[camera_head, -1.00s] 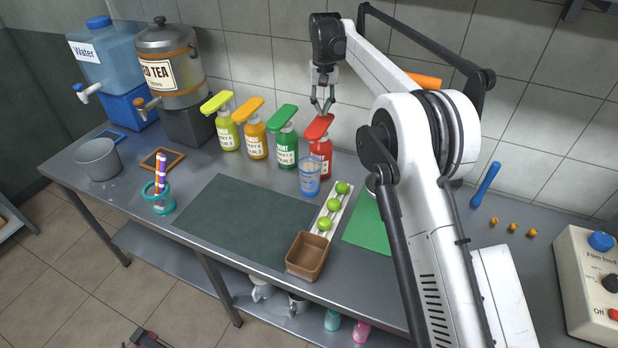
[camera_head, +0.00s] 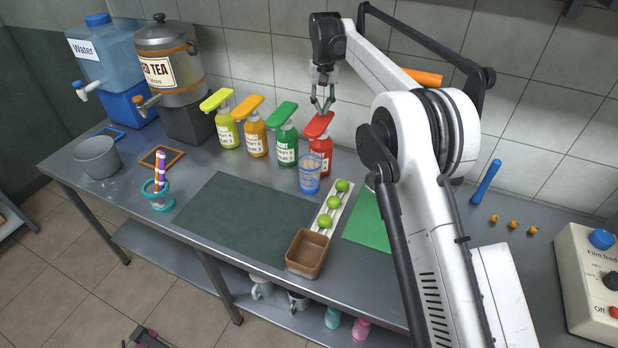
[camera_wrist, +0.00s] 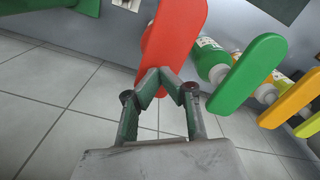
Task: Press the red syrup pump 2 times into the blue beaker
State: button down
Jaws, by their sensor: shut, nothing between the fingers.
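The red syrup pump is a red bottle (camera_head: 321,158) with a white label and a wide red press head (camera_head: 319,125), last in the row of bottles at the back of the counter. The blue beaker (camera_head: 310,176) is clear with blue markings and stands upright just in front of the red bottle. My gripper (camera_head: 322,108) points down at the red head, its fingertips shut and empty. In the wrist view, the fingertips (camera_wrist: 158,74) overlap the near end of the red head (camera_wrist: 174,38); I cannot tell whether they touch it.
Green (camera_head: 286,145), orange (camera_head: 256,139) and yellow-green (camera_head: 227,131) pump bottles stand left of the red one. A white tray (camera_head: 319,226) with green fruit and a brown box (camera_head: 306,262) lie in front. The dark mat (camera_head: 240,218) is clear.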

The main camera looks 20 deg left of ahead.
aim_at(322, 117)
jog(key=shift+f+b, duration=1.1)
jog(key=shift+f, duration=1.05)
jog(key=shift+r+p, duration=1.4)
jog(key=shift+r, duration=1.2)
notch_tip(322, 117, up, 6)
jog(key=p, duration=0.3)
jog(key=shift+p, duration=0.35)
